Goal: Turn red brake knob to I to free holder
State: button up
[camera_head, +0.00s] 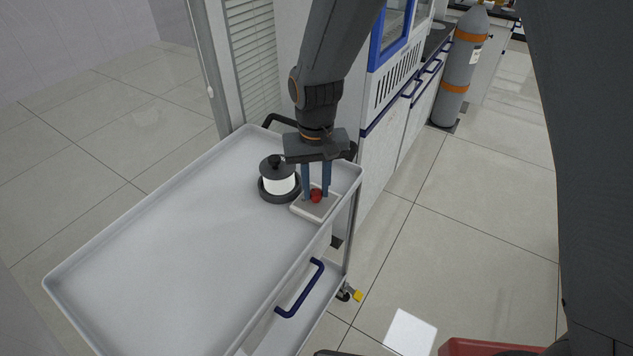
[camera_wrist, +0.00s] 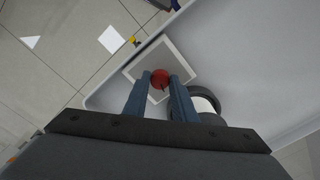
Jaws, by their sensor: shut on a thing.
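The red brake knob (camera_head: 316,195) stands on a small light square plate (camera_head: 303,209) at the far right corner of the trolley top. My gripper (camera_head: 317,196) points down over it, its two blue fingers shut on the knob. In the wrist view the knob (camera_wrist: 160,78) sits between the fingertips. The I mark cannot be made out. A holder with a white body and black base and cap (camera_head: 279,184) stands just left of the plate. It also shows partly behind a finger in the wrist view (camera_wrist: 205,104).
The grey trolley top (camera_head: 170,250) is otherwise bare, with a raised rim. A blue handle (camera_head: 300,290) is on its side. A white cabinet (camera_head: 375,150) stands close behind. A grey gas cylinder (camera_head: 460,75) is at the back right. Open floor lies right of the trolley.

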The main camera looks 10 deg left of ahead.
aim_at(317, 192)
jog(key=shift+m+p, duration=0.55)
jog(key=shift+m, duration=0.55)
jog(key=o, duration=1)
jog(key=shift+o, duration=0.2)
jog(key=shift+r, duration=0.1)
notch_tip(317, 192, up, 7)
jog(key=shift+r+b, duration=0.1)
jog(key=shift+b, duration=0.6)
jog(key=shift+r, duration=0.25)
